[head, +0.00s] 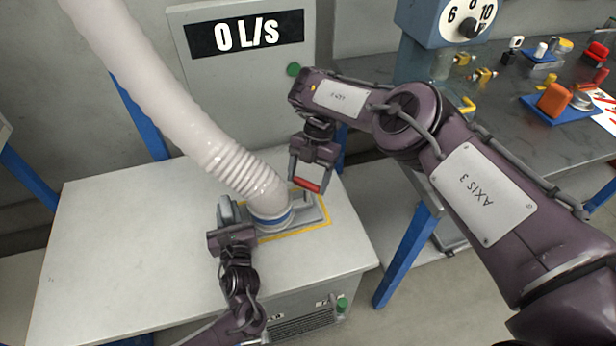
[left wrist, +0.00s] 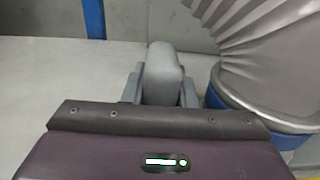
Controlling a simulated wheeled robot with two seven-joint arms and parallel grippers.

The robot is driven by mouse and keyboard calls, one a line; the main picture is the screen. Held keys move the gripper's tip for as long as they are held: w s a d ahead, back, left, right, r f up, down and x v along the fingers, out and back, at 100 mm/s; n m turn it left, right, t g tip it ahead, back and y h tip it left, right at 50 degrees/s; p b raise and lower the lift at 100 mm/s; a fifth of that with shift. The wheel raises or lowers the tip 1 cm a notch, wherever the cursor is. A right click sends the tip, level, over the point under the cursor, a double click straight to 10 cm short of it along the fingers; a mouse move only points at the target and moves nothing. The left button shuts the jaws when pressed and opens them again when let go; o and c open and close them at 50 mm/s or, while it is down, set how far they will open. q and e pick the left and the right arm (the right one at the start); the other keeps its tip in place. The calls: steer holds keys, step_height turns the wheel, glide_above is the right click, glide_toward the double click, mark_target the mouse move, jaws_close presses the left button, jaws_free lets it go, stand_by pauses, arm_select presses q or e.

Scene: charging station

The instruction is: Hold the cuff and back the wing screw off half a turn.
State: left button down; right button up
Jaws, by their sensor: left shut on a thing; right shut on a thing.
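The cuff (head: 270,213) is a grey ring with a blue band at the lower end of a pale ribbed hose, seated on a grey plate. Its blue band (left wrist: 262,112) shows at the right of the left wrist view. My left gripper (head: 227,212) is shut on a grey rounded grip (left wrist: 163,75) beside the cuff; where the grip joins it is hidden. My right gripper (head: 308,184) is beyond and right of the cuff, its fingers either side of a small red bar (head: 306,185), apparently the wing screw. Its threaded part cannot be seen.
A yellow outline (head: 328,222) frames the plate on the pale bench (head: 130,240). A panel reading "0 L/S" (head: 246,34) stands behind. The hose (head: 150,85) rises to the upper left. A dark workbench with a dial and small parts is at upper right. The bench's left side is clear.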

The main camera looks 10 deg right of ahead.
mark_target(308, 181)
stand_by(0.4)
steer(key=o, duration=1)
steer(key=shift+d, duration=0.1)
step_height(308, 181, up, 10)
